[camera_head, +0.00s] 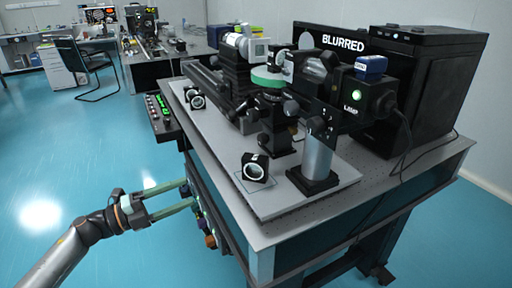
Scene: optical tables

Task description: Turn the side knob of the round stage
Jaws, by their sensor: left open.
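The round stage (267,78) looks like a disc with a green rim, set among black optics on the table. Small black knobs stick out around its mount, and one dark knob (291,107) shows at its lower right; I cannot tell for sure which is the side knob. My left gripper (189,194) is open and empty, its two greenish fingers pointing right. It is off the table's left side, over the floor and in front of the side panel, well apart from the stage. My right gripper is not in view.
The optical table (262,236) has a pale board with a square mounted lens (255,168) near its front left and a silver post (317,155) right of it. A lamp box (365,97) and black cases stand behind. The blue floor (90,160) at left is clear.

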